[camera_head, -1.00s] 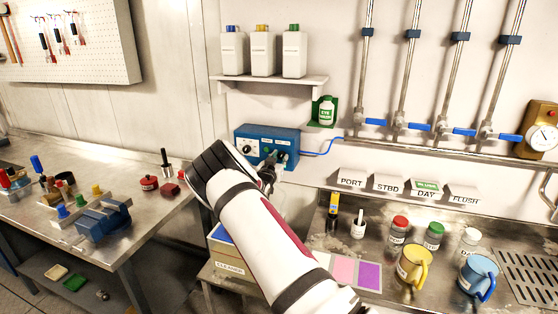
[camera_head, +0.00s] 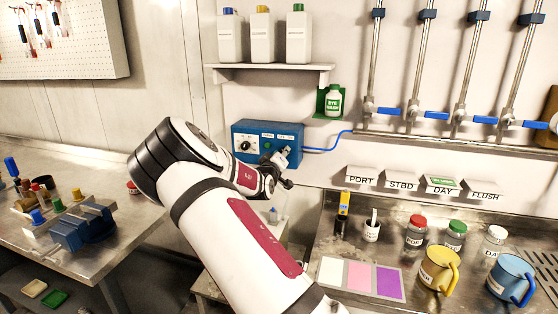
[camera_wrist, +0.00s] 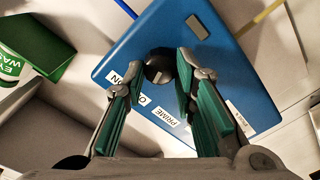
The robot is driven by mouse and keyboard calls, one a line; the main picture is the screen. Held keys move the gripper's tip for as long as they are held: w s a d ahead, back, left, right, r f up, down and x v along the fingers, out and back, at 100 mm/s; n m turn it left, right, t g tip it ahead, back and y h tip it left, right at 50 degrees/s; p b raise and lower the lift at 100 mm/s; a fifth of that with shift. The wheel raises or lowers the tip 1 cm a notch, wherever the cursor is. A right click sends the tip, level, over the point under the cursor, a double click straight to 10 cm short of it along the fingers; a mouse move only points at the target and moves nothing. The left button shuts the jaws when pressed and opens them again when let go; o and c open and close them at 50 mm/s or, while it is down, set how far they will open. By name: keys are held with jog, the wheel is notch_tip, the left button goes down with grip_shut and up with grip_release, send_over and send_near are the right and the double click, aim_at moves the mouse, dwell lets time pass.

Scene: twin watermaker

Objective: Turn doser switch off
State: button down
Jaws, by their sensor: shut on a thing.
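The doser is a blue box (camera_head: 266,131) mounted on the wall below the shelf in the head view. In the wrist view its blue face (camera_wrist: 170,30) fills the middle, with labels reading ON and PRIME and others partly hidden. A dark round switch knob (camera_wrist: 158,68) stands on that face between my fingertips. My gripper (camera_head: 279,158) is at the box's lower right in the head view and hides part of its front. In the wrist view my gripper (camera_wrist: 159,61) has its green-padded fingers on both sides of the knob, shut on it.
A blue hose (camera_head: 325,149) runs right from the box. A green eye wash holder (camera_head: 322,103) is fixed close to its upper right. White bottles (camera_head: 263,38) stand on the shelf above. Cups and jars stand on the counter at right; a workbench (camera_head: 110,262) is at left.

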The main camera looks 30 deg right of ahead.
jog(key=shift+n+b, duration=0.65)
jog(key=shift+n, duration=0.45)
jog(key=c, duration=1.3)
grip_release()
jog(key=shift+a, duration=0.1)
jog(key=v, duration=1.2)
jog(key=shift+w, duration=0.15)
